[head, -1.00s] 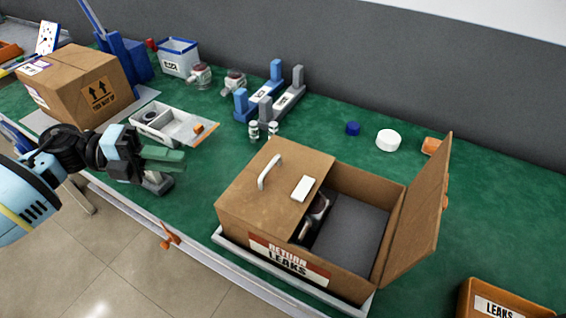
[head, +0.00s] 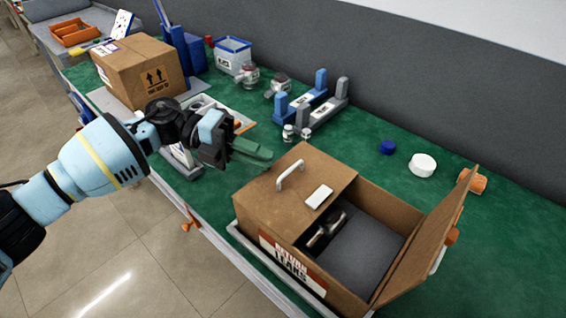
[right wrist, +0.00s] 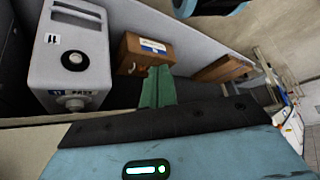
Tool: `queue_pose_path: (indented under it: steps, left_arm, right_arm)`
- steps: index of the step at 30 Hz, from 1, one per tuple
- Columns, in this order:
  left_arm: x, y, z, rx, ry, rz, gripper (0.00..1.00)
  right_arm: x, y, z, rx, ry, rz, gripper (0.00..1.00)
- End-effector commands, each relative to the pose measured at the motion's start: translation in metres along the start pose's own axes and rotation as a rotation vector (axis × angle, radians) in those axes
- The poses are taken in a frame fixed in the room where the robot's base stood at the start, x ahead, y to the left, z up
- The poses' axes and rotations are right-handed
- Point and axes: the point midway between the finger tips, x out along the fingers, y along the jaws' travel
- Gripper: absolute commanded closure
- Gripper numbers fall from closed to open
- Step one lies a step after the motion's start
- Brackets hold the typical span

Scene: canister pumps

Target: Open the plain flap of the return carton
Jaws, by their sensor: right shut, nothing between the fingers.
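The return carton (head: 262,215) stands on the green bench, its red-and-white label facing front. Its left flap (head: 262,185) lies shut and bears a white handle (head: 290,174) and a white patch (head: 319,197). Inside show a grey surface (head: 362,250) and a metallic part (head: 326,229), partly under the shut flap. My left gripper (head: 256,154) is left of and behind the handle, apparently above the bench; its finger gap is unclear. My right gripper (right wrist: 158,86) is shut and empty, seen only in the right wrist view.
A brown box with arrows (head: 140,70), a white tray (head: 232,115), blue and grey stands (head: 318,103) and small vials lie behind my left arm. White (head: 423,165) and blue (head: 387,147) caps lie behind the carton. A grey machine (right wrist: 70,55) shows in the right wrist view.

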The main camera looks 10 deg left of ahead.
Motion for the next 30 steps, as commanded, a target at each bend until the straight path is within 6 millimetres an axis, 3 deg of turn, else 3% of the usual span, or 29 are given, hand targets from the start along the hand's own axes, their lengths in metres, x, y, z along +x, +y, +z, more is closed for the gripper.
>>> queue_pose_path:
  steps: [6, 12, 21, 25, 30]
  left_arm:
    - [0.032, -0.002, 0.000, 0.001, 0.001, 0.000, 0.84]
    - [0.048, -0.001, 0.000, 0.001, 0.000, 0.001, 0.84]
    - [0.050, 0.000, 0.000, 0.000, -0.001, 0.001, 0.84]
    - [0.050, 0.000, 0.000, 0.000, -0.001, 0.001, 0.99]
    - [0.050, 0.000, 0.000, 0.000, -0.001, 0.001, 1.00]
  right_arm:
    - [-0.005, 0.000, -0.003, -0.001, 0.002, 0.000, 1.00]
    - [-0.010, -0.001, 0.004, -0.001, -0.013, -0.001, 1.00]
    - [-0.009, -0.001, 0.004, -0.003, -0.012, 0.000, 1.00]
    - [-0.008, 0.000, 0.003, -0.003, -0.009, 0.000, 1.00]
    - [-0.008, 0.000, 0.002, -0.004, -0.008, 0.000, 1.00]
